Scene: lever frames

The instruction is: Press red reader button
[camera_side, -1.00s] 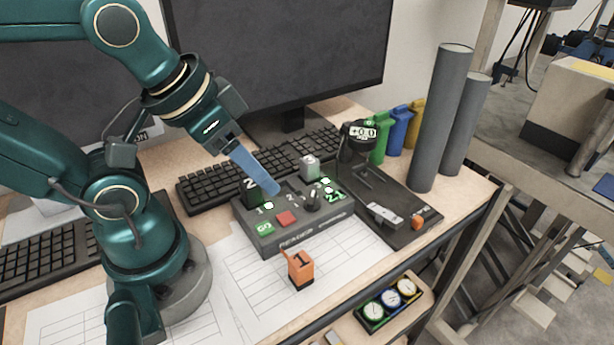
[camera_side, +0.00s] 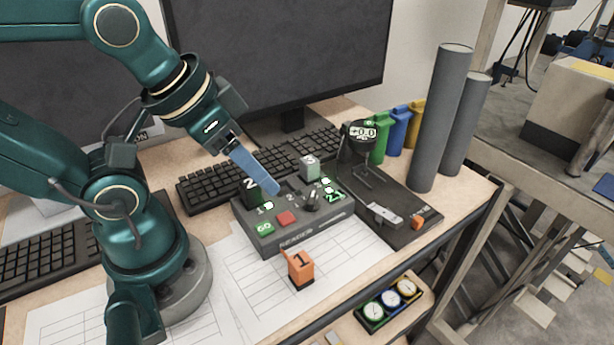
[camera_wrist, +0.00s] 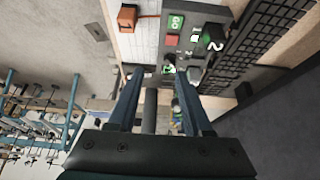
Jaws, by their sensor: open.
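The reader (camera_side: 300,232) is a dark grey box on the desk, lettered READER on its front. My gripper (camera_side: 276,190) points down over the rear of the reader, behind and above the red button; a gap to the panel cannot be judged. In the wrist view my gripper (camera_wrist: 162,75) has its two fingers apart with nothing between them. The red button (camera_wrist: 173,41) shows there beyond the fingers, above the picture's middle.
An orange block marked 1 (camera_side: 300,269) stands on paper in front of the reader. A dark block marked 2 (camera_side: 253,190) and a grey-green block marked 3 (camera_side: 309,167) stand at its rear. A gauge station (camera_side: 385,205) lies right; a keyboard (camera_side: 210,190) lies behind.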

